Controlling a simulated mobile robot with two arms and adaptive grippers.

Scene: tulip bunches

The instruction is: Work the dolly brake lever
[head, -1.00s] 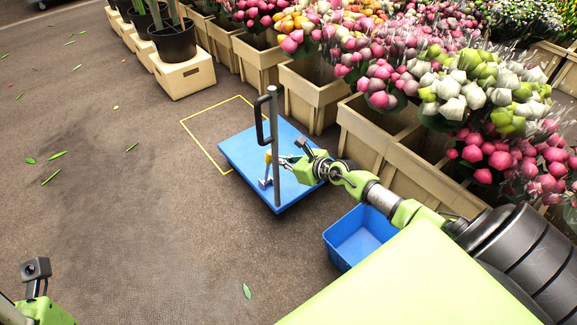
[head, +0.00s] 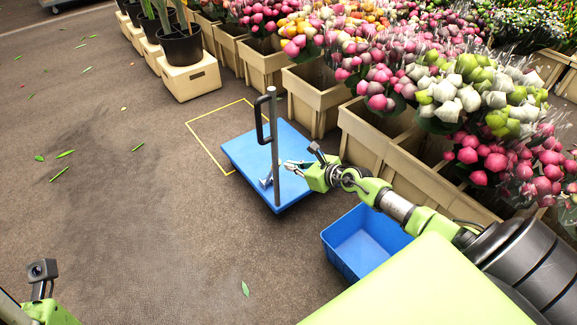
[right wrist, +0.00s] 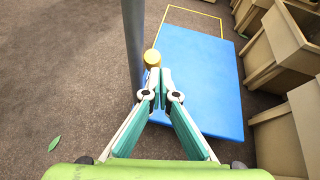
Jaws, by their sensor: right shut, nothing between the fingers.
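The blue dolly (head: 240,153) stands on the asphalt with a grey upright post (head: 274,150) and a dark loop handle (head: 261,122). The brake lever (head: 266,182) shows as a small grey part low beside the post; its yellow knob is not visible in the head view. The yellow knob (right wrist: 152,58) shows in the right wrist view, beside the post and just beyond the fingertips. My right gripper (head: 288,165) is shut and empty, over the deck right of the post. Contact with the knob cannot be told. My left gripper's fingers are out of frame.
A blue crate (head: 340,262) stands on the ground near my right arm. Wooden planters (head: 313,101) with flower bunches line the right side. A yellow outline (head: 203,143) is on the ground behind the dolly. Asphalt to the left is open, with scattered leaves.

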